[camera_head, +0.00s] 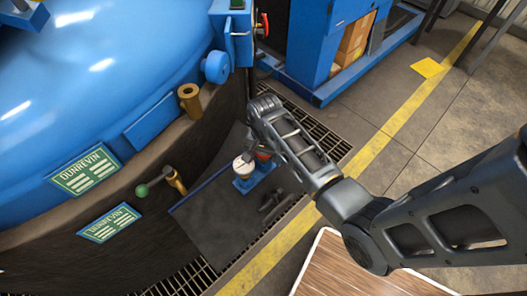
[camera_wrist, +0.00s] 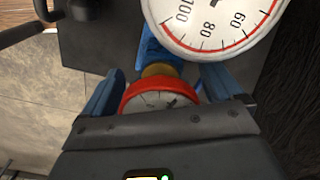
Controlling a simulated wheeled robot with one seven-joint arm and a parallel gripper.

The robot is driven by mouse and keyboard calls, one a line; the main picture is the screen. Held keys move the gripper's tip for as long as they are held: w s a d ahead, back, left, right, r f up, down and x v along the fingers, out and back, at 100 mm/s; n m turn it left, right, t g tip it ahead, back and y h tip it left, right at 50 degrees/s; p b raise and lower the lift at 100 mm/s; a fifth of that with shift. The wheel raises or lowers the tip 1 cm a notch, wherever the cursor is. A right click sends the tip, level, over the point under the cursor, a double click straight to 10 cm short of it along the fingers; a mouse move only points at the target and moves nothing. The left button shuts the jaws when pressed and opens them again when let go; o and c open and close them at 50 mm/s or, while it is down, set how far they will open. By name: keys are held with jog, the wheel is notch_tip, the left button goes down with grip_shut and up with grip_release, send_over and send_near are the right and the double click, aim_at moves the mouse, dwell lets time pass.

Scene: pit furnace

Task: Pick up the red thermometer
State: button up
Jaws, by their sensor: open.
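The red thermometer (camera_wrist: 160,98) shows in the wrist view as a round dial with a red rim and pale face, partly hidden by my gripper body below it. My gripper (camera_wrist: 164,72) is open, with one blue finger on each side of the red thermometer. I cannot tell whether either finger touches it. In the head view my gripper (camera_head: 262,154) is low beside the blue stand, and I cannot make out the red thermometer clearly there.
A larger white dial (camera_wrist: 212,22) with black numbers is just beyond the fingers; a white-topped gauge (camera_head: 243,165) sits by the blue stand (camera_head: 254,178). Dark floor grating (camera_head: 322,135) lies to the right.

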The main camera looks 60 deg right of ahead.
jog(key=c, duration=1.1)
jog(key=shift+r, duration=0.1)
jog(key=shift+c, duration=0.2)
notch_tip(320, 180, up, 9)
jog(key=shift+r, duration=0.1)
notch_tip(320, 180, up, 8)
jog(key=p, duration=0.4)
jog(key=shift+p, duration=0.3)
dwell(0.7)
jog(key=shift+w, duration=0.1)
